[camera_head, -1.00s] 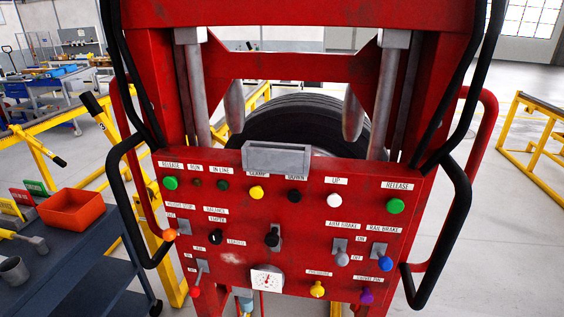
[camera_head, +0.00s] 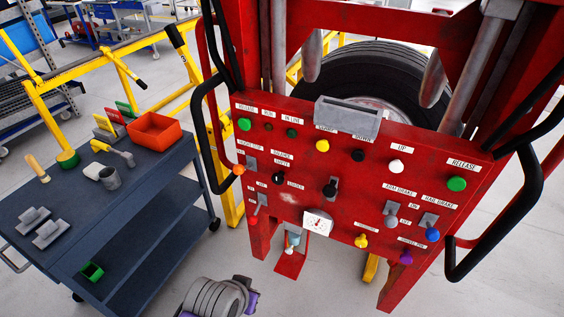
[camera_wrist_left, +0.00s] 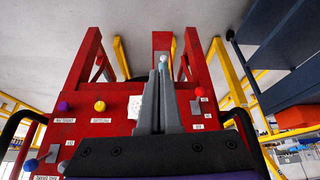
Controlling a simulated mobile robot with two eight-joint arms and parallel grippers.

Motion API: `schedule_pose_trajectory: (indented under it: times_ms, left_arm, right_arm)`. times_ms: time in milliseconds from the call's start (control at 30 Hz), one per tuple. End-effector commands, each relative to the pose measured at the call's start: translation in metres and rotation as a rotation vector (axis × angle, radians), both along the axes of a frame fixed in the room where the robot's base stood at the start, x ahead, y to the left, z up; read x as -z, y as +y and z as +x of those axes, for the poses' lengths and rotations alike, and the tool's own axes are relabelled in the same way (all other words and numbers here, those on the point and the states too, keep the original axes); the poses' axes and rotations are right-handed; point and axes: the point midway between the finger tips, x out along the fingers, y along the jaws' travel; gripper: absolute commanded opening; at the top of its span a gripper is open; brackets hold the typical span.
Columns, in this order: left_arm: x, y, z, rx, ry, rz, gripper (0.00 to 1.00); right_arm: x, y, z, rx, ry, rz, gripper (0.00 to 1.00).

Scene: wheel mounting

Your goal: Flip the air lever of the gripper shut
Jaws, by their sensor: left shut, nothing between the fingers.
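The red control panel (camera_head: 345,205) faces me with labelled knobs and levers. At its lower left is a small lever with a red knob (camera_head: 254,219), apparently the air lever; its label is too small to read surely. In the left wrist view, the panel appears upside down and the red knob (camera_wrist_left: 200,91) is right of my fingers. My left gripper (camera_wrist_left: 160,68) is shut and empty, its fingers pointing toward the panel's underside and apart from the knob. In the head view my grey and purple left arm shows at the bottom edge. My right gripper is out of view.
An orange-knobbed lever (camera_head: 239,170) sits above the red one, and a gauge (camera_head: 317,222) to its right. A black handle (camera_head: 203,135) bounds the panel's left. A dark cart (camera_head: 95,238) with an orange bin (camera_head: 155,131) stands left. A tyre (camera_head: 385,75) is behind.

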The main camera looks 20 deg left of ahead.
Motion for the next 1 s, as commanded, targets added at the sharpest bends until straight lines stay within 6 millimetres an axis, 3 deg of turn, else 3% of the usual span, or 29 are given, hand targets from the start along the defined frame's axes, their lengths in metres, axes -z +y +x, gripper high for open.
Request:
schedule_pose_trajectory:
  times_ms: [167, 333, 500, 767, 1000]
  left_arm:
    - [0.024, 0.013, 0.035, -0.315, -0.095, -0.246, 0.00]
    - [0.039, 0.062, 0.091, -0.810, -0.283, -0.652, 0.00]
    - [0.040, 0.110, 0.118, -1.106, -0.418, -0.924, 0.00]
    - [0.047, 0.119, 0.137, -1.159, -0.445, -0.983, 0.00]
    - [0.072, 0.120, 0.173, -1.155, -0.443, -0.981, 0.00]
  right_arm:
    - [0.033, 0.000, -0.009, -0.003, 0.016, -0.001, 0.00]
    - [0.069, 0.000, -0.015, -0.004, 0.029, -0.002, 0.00]
    - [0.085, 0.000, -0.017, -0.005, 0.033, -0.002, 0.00]
    - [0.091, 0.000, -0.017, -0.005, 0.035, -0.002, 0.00]
    - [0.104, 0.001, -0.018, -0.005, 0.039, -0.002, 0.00]
